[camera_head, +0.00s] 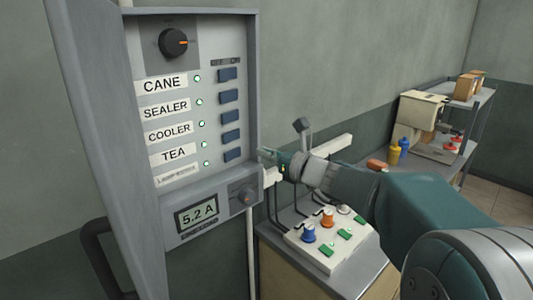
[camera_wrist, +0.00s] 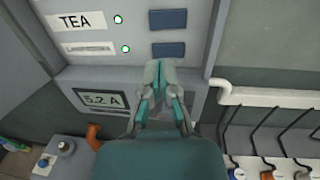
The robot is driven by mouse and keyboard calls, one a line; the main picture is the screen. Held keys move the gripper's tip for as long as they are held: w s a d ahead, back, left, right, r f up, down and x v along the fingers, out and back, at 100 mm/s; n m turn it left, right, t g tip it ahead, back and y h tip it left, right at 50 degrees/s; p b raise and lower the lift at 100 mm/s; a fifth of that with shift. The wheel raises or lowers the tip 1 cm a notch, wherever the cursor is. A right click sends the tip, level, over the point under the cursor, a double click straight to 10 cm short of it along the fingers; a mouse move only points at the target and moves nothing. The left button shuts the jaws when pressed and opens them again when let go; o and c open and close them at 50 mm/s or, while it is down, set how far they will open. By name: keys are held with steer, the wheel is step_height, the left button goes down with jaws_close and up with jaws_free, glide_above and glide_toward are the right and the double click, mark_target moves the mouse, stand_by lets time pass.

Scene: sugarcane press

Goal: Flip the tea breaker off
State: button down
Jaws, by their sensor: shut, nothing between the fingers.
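The grey breaker panel (camera_head: 182,190) is open, with a column of blue switches beside labels and small lights. The TEA label (camera_head: 175,154) is fourth from the top; it also shows in the wrist view (camera_wrist: 82,21). Its light (camera_head: 204,144) is green. The TEA breaker (camera_head: 231,135) is a blue rocker, seen also at the top of the wrist view (camera_wrist: 168,18). My gripper (camera_head: 266,156) is shut and empty, at the panel's lower right. In the wrist view its fingertips (camera_wrist: 160,66) appear just below the lowest blue switch (camera_wrist: 169,49), under the TEA one.
A display (camera_head: 198,216) reads 5.2 A below the switches. The open panel door (camera_head: 95,130) stands at left. A white pipe (camera_wrist: 270,96) runs right of the panel. A control box with coloured knobs (camera_head: 325,240) sits on the counter below my arm.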

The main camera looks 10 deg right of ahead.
mark_target(228, 139)
steer(key=x, duration=1)
steer(key=shift+a, duration=0.25)
steer(key=shift+w+a, duration=0.15)
